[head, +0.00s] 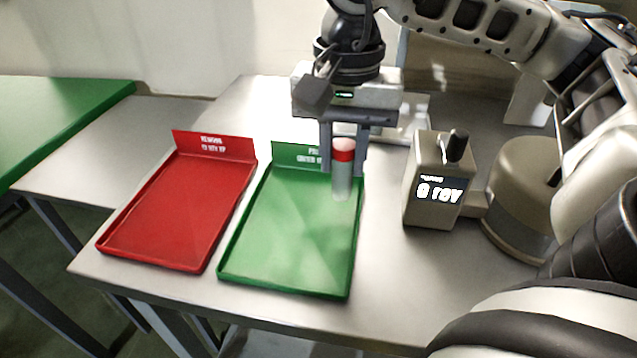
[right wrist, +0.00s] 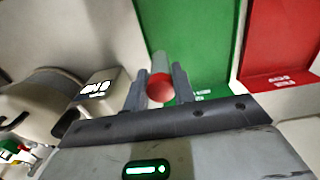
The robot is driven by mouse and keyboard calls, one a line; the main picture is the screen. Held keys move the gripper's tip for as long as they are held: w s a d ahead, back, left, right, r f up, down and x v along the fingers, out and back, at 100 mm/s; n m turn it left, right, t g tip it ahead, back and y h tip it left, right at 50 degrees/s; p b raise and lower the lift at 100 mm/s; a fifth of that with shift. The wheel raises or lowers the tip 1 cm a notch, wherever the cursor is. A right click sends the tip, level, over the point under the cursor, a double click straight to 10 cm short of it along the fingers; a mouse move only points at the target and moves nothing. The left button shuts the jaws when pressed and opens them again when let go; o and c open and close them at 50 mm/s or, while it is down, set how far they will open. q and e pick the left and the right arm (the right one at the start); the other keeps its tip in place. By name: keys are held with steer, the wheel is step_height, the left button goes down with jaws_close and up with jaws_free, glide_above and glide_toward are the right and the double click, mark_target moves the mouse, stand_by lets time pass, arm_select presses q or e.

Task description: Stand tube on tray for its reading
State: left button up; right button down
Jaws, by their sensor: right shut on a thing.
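A clear tube with a red cap (head: 342,176) is held upright between the fingers of my right gripper (head: 344,160). In the head view it shows over the far right part of the green tray (head: 285,270); I cannot tell whether its bottom touches the tray. In the right wrist view the red cap (right wrist: 159,88) sits between the two fingers of my right gripper (right wrist: 160,90), with the green tray (right wrist: 195,40) beyond. The red tray (head: 150,250) lies left of the green one and is empty. My left gripper is not in view.
A grey box device with a lit display (head: 437,185) and a round tan body (head: 520,210) stand right of the green tray. A green table (head: 60,110) is at the far left. Bare table shows in front of the device.

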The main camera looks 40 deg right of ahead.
steer(key=w+f, duration=0.1)
steer(key=f, duration=0.1)
steer(key=w+a+f, duration=0.1)
steer(key=f, duration=0.1)
steer(key=w+f, duration=0.1)
steer(key=f, duration=0.1)
steer(key=shift+a, duration=0.15)
steer(key=shift+f, duration=0.4)
steer(key=shift+f, duration=0.1)
steer(key=shift+f+b, duration=0.2)
steer(key=shift+b, duration=0.2)
steer(key=c, duration=1.2)
jaws_free()
steer(key=shift+r, duration=0.1)
steer(key=shift+o, duration=0.2)
steer(key=shift+r, duration=0.1)
